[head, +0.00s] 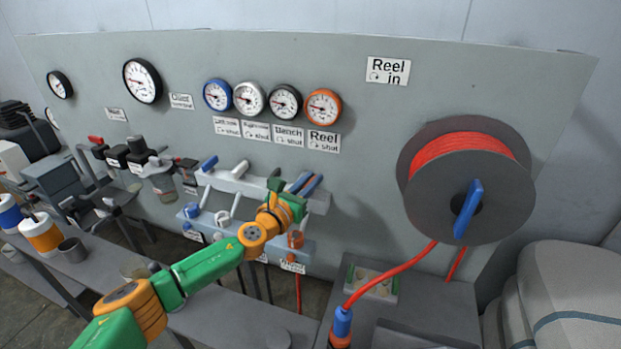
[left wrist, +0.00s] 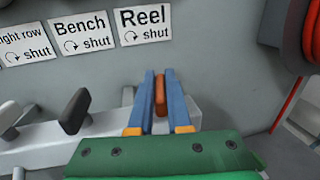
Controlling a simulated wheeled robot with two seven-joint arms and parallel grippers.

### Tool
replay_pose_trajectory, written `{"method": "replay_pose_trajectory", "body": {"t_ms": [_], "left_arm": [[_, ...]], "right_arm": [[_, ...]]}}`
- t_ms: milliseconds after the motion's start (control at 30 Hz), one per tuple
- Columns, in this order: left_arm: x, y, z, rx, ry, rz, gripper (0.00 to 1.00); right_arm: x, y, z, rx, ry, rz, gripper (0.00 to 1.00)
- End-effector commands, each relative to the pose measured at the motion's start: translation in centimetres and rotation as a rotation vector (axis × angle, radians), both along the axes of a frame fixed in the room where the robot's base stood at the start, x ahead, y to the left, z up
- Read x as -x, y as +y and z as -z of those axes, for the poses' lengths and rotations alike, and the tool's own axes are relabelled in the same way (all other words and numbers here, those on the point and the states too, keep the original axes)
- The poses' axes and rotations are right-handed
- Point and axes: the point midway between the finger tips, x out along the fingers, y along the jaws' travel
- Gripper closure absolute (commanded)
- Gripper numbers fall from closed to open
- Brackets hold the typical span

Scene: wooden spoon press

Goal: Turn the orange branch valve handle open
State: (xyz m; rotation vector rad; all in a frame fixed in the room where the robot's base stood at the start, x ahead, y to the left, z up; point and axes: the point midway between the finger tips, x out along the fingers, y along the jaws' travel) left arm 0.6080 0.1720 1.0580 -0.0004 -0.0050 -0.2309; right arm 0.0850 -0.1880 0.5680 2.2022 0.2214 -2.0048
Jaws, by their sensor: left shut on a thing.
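The orange branch valve handle (left wrist: 160,92) stands out from the right end of the pale grey manifold (left wrist: 180,116), below the "Reel shut" label (left wrist: 145,24) with its turn arrow. My left gripper (head: 308,183) is shut on this handle. In the left wrist view its two blue fingers (left wrist: 160,100) lie one on each side of it. In the head view the gripper hides most of the handle and the valve behind it.
Blue (head: 209,163), grey (head: 240,169) and black (left wrist: 75,111) handles sit to the left on the same manifold. A hose reel (head: 413,205) with a blue crank (head: 468,208) stands to the right. Gauges (head: 323,107) are above. A red hose (head: 388,274) runs below the reel.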

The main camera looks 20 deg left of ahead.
Motion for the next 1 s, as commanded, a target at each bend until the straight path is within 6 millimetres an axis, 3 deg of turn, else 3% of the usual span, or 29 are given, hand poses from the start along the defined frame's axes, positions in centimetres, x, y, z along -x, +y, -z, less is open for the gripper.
{"method": "replay_pose_trajectory", "body": {"t_ms": [33, 133, 533, 567, 633, 1000], "left_arm": [[0.1, -0.2, -0.9, 0.003, 0.007, -0.036, 1.0], [0.1, -0.2, -0.8, 0.004, 0.006, -0.133, 1.0], [0.1, 0.0, -0.1, 0.0, 0.002, -0.214, 1.0], [0.1, 0.0, -0.1, 0.0, 0.002, -0.214, 0.76], [0.1, 0.0, -0.1, 0.0, 0.002, -0.214, 0.57], [0.5, 0.0, -0.1, 0.0, 0.004, -0.212, 0.54]], "right_arm": [[0.0, 0.0, -2.1, 0.0, 0.0, 0.0, 0.5], [0.0, 0.0, -3.4, 0.0, 0.0, 0.0, 0.5], [0.0, 0.0, -3.5, 0.0, 0.0, 0.0, 0.5], [0.0, 0.0, -3.5, 0.0, 0.0, 0.0, 0.5], [0.0, 0.0, -3.5, 0.0, 0.0, 0.0, 0.5], [0.0, 0.0, -3.7, 0.001, -0.001, 0.0, 0.5]]}}
